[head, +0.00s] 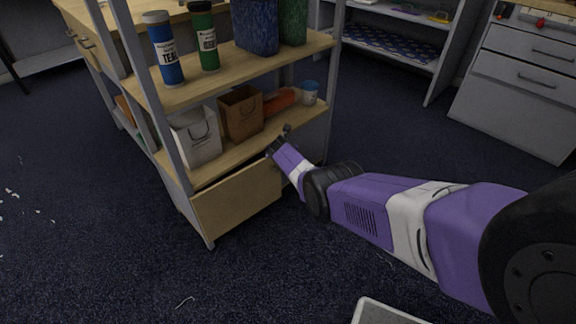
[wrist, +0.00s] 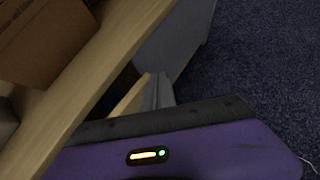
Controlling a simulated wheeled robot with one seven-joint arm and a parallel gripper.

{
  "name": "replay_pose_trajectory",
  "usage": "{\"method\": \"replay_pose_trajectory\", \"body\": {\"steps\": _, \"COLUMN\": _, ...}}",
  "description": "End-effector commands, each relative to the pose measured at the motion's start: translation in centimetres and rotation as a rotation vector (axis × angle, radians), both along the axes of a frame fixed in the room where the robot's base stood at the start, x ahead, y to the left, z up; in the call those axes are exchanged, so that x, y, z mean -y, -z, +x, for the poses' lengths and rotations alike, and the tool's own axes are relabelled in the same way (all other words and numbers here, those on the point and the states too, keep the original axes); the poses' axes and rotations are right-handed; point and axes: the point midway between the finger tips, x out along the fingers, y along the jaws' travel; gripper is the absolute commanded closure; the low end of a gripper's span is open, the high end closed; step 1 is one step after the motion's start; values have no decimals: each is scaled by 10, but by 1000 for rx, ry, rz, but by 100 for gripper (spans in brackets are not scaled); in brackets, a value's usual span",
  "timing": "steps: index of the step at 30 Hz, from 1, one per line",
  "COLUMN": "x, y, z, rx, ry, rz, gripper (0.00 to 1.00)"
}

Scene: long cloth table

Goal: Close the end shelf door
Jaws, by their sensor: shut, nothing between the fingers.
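The end shelf door (head: 238,200) is a light wood panel at the bottom of the shelf unit's near end, in the head view. It looks nearly in line with the frame, with a narrow dark gap along its top; I cannot tell if it is fully shut. My gripper (head: 279,146) is shut and empty at the right end of the lower shelf board, above the door's right side. In the wrist view the gripper fingers (wrist: 158,90) are by a pale wood edge (wrist: 130,100), probably the door's. Contact cannot be told.
The lower shelf (head: 225,158) holds a white bag (head: 196,138), a brown bag (head: 241,112) and small items. Bottles (head: 166,50) stand on the upper shelf. A grey drawer cabinet (head: 520,80) is at the right. The dark carpet before the unit is mostly clear.

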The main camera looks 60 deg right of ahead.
Motion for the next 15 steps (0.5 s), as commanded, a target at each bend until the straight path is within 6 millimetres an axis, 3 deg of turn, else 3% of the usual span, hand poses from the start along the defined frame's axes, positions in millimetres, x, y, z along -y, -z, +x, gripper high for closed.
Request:
{"method": "replay_pose_trajectory", "body": {"steps": 6, "x": 8, "y": 3, "z": 18, "rx": -1, "ry": -1, "rz": 0, "gripper": 100}}
{"method": "replay_pose_trajectory", "body": {"steps": 15, "x": 13, "y": 0, "z": 29, "rx": 1, "ry": -1, "rz": -1, "gripper": 100}}
